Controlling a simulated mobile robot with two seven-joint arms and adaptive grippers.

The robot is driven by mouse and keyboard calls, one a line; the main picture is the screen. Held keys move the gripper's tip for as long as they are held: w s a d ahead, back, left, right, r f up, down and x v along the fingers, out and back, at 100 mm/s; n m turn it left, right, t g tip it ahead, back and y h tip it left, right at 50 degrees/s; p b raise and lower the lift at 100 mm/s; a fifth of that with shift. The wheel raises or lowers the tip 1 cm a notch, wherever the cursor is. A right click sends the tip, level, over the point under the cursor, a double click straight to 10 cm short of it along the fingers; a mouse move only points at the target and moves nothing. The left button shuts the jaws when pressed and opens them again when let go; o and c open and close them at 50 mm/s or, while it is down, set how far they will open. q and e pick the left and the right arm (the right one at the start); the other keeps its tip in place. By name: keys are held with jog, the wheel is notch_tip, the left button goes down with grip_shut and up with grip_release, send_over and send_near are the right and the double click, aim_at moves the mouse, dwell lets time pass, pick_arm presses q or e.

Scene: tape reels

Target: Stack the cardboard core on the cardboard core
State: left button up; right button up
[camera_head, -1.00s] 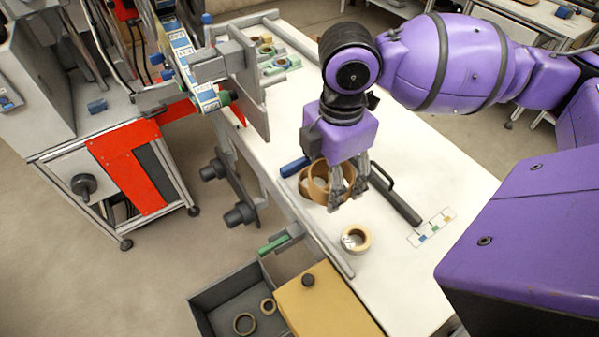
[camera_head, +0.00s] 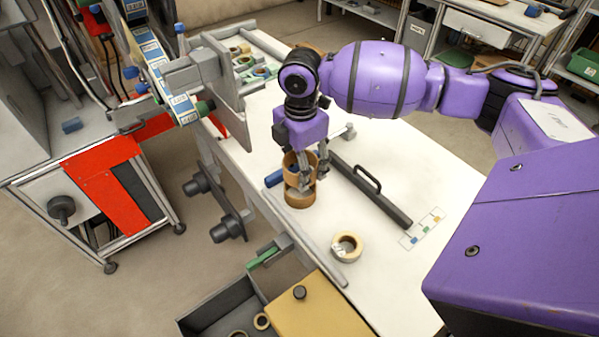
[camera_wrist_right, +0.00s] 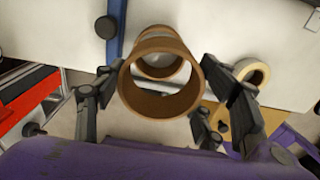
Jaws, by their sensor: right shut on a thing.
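My right gripper (camera_head: 307,176) is shut on a brown cardboard core (camera_head: 292,172), held upright on the white table's left side. A second, lower cardboard core (camera_head: 299,200) stands on the table directly beneath it. I cannot tell whether the two touch or a small gap is left. In the right wrist view the held core (camera_wrist_right: 160,101) sits between the fingers of my right gripper (camera_wrist_right: 165,98). The other core (camera_wrist_right: 158,66) shows through and behind its opening, slightly off its centre. My left gripper is not in view.
A cream tape roll (camera_head: 346,247) lies nearer on the table (camera_head: 440,185). A dark bar with a handle (camera_head: 372,192) lies right of the cores, and a blue object (camera_head: 274,178) lies close on their left. Grey rails edge the table's left side.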

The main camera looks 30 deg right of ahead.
jog(key=shift+w+f, duration=0.2)
jog(key=shift+f, duration=1.55)
jog(key=shift+f, duration=0.2)
jog(key=shift+f, duration=0.4)
jog(key=o, duration=1.1)
jog(key=shift+r, duration=0.1)
notch_tip(320, 180, up, 13)
jog(key=shift+r+p, duration=0.1)
jog(key=shift+p, duration=0.2)
